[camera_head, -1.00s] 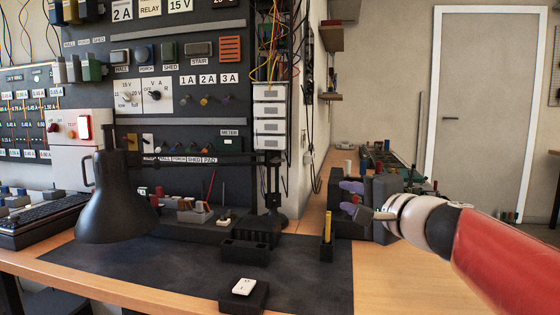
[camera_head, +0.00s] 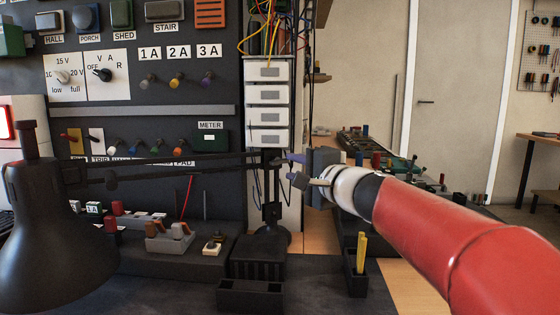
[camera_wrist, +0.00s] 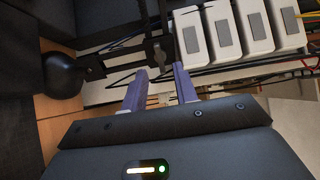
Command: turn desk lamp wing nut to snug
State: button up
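The black desk lamp has a large shade (camera_head: 38,235) at the left of the head view. Its thin arm (camera_head: 190,163) runs right to an upright post (camera_head: 271,205) on a dark base. In the wrist view the lamp's joint (camera_wrist: 155,48) lies just beyond my fingertips; a small piece there looks like the wing nut, but its shape is too dark to confirm. My gripper (camera_head: 294,170) is just right of the lamp post in the head view. In the wrist view its two purple fingers (camera_wrist: 160,78) stand apart with nothing clearly between them.
White drawers (camera_head: 267,104) and hanging wires stand close behind the joint. The dark wall panel with switches fills the left. A cluttered bench extends behind my arm.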

aim_at(282, 163)
jog(key=shift+p+x, duration=0.35)
jog(key=shift+x, duration=1.9)
jog(key=shift+c, duration=0.4)
grip_shut()
